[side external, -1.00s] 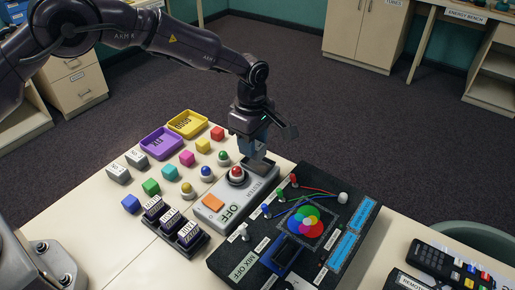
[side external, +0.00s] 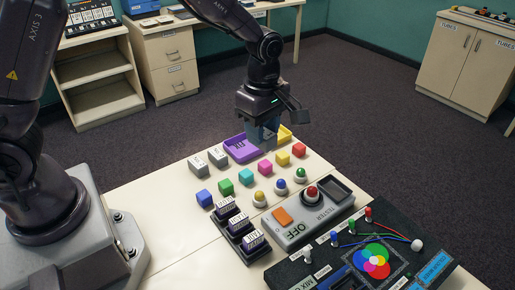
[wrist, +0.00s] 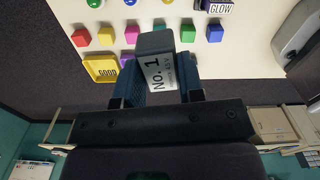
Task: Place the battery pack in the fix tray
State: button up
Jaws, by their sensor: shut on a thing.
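My gripper (side external: 264,134) is shut on a grey battery pack (wrist: 156,60); its label reads "No. 1" in the wrist view. The blue-grey fingers press on either side of it. In the side view the pack (side external: 266,144) hangs beside the right end of the purple fix tray (side external: 234,153), near the yellow tray (side external: 286,135); its exact height above them is hard to tell. In the wrist view the purple tray (wrist: 126,61) is mostly hidden behind the pack and a finger. Two other grey packs (side external: 198,166) stand left of the purple tray.
The yellow "GOOD" tray (wrist: 101,69) is beside the purple one. Rows of coloured cubes (side external: 246,175) and round buttons (side external: 281,187) stand in front. The tester (side external: 306,219) has an empty slot. A black colour-mixing board (side external: 405,235) lies at the right.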

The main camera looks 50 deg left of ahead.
jog(key=s+a+f+m, duration=0.1)
jog(key=s+a+f, duration=0.1)
jog(key=s+a, duration=0.35)
jog(key=s+a+f, duration=0.1)
jog(key=s+a, duration=0.1)
jog(key=a, duration=0.6)
send_over(243, 149)
jog(key=shift+m, duration=0.4)
jog(key=f, duration=0.9)
jog(key=shift+s+d, duration=0.15)
jog(key=shift+s, duration=0.15)
jog(key=shift+w+f, duration=0.15)
jog(key=shift+f, duration=0.1)
jog(key=shift+w+f, duration=0.2)
jog(key=shift+f, duration=1.5)
jog(key=shift+f, duration=0.15)
jog(key=o, duration=0.9)
jog(key=shift+o, duration=0.2)
